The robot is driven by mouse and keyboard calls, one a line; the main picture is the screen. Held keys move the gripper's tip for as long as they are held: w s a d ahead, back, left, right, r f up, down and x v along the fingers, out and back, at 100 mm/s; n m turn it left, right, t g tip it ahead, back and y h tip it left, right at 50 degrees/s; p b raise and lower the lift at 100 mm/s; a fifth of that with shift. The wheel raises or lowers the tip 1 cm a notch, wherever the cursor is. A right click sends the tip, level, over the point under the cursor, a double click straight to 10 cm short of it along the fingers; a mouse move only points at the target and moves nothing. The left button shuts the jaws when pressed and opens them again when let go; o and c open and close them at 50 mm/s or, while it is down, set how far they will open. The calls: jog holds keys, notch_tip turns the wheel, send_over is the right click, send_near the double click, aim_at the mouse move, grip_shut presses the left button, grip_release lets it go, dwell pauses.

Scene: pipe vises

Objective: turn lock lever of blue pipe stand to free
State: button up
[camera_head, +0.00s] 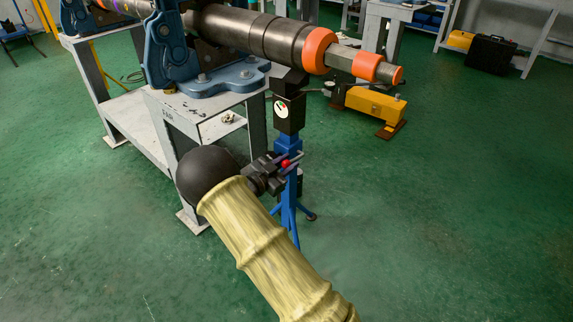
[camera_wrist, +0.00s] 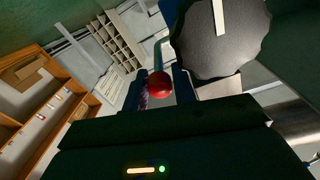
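My gripper (camera_head: 287,162) is at the stand's near side. In the wrist view my gripper's two fingers (camera_wrist: 160,82) lie close against both sides of the red knob. A dark ribbed round knob (camera_wrist: 222,40) with a white stripe is just beyond, at upper right.
A dark pipe with orange collars (camera_head: 318,50) lies above the stand. A blue vise (camera_head: 205,79) on a grey bench (camera_head: 165,120) stands to the left. A yellow block (camera_head: 375,103) is behind right. The green floor at right is clear.

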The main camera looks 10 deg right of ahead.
grip_shut()
